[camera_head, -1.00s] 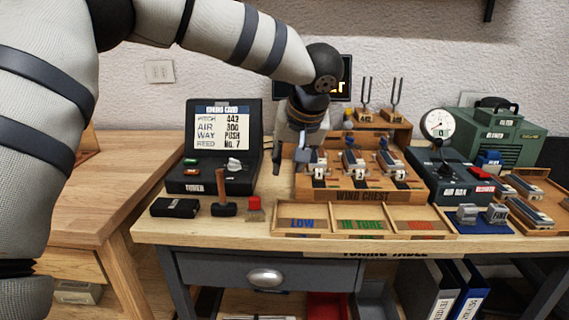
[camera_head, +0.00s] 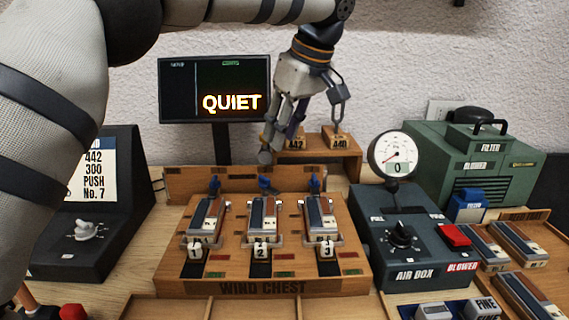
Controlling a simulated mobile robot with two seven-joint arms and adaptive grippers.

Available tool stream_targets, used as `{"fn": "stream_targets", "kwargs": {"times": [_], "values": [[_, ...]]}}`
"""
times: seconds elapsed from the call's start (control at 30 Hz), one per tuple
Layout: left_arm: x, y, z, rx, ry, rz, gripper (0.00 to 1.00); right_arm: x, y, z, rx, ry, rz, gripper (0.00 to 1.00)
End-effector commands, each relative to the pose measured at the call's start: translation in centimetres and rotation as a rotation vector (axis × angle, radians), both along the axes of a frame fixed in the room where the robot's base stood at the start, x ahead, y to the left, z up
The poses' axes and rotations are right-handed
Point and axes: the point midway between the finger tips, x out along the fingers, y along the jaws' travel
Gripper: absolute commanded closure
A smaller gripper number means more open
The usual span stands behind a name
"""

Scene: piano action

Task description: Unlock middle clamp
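The wooden wind chest (camera_head: 195,283) holds three reed blocks in slots numbered 1, 2 and 3. The middle reed block (camera_head: 263,214) lies in slot 2. Behind each block stands a blue clamp; the middle clamp (camera_head: 264,184) is in line with slot 2. Whether it is locked is too small to tell. My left gripper (camera_head: 302,138) hangs from above, fingers spread and empty. Its left fingertip is just above the middle clamp in the picture, and its right finger is held off to the side. Contact cannot be told. My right gripper is out of view.
A screen (camera_head: 214,89) reading QUIET stands behind. A tuning fork stand (camera_head: 345,160) is behind the chest. The air box (camera_head: 412,235) with its gauge (camera_head: 393,158) stands close on the right. A dark tuner box (camera_head: 95,240) is on the left.

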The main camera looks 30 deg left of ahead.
Motion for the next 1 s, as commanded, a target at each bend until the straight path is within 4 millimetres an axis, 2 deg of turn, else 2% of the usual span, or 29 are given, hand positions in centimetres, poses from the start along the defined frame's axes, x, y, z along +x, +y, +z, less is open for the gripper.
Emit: {"fn": "stream_targets", "kwargs": {"times": [0.3, 0.43, 0.6, 0.8, 0.87, 0.93, 1.0], "values": [[0.6, 3.0, -7.0, 0.001, 0.000, -0.001, 0.72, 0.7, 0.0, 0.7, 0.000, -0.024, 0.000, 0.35], [0.8, 3.8, -9.1, 0.001, -0.001, -0.001, 0.72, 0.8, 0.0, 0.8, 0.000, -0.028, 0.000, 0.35], [1.0, 4.2, -10.1, 0.000, -0.003, -0.002, 0.72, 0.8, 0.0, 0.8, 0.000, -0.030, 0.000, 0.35], [1.0, 4.2, -10.2, 0.000, -0.002, -0.003, 0.72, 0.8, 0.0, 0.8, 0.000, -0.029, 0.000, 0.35], [1.0, 4.2, -10.2, 0.000, -0.002, -0.003, 0.83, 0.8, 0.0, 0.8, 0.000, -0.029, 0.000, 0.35], [1.0, 4.2, -10.2, 0.000, -0.002, -0.003, 0.99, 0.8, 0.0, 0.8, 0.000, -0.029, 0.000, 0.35], [1.0, 4.2, -10.2, 0.000, -0.002, -0.003, 1.00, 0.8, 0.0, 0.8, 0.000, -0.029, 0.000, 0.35]]}}
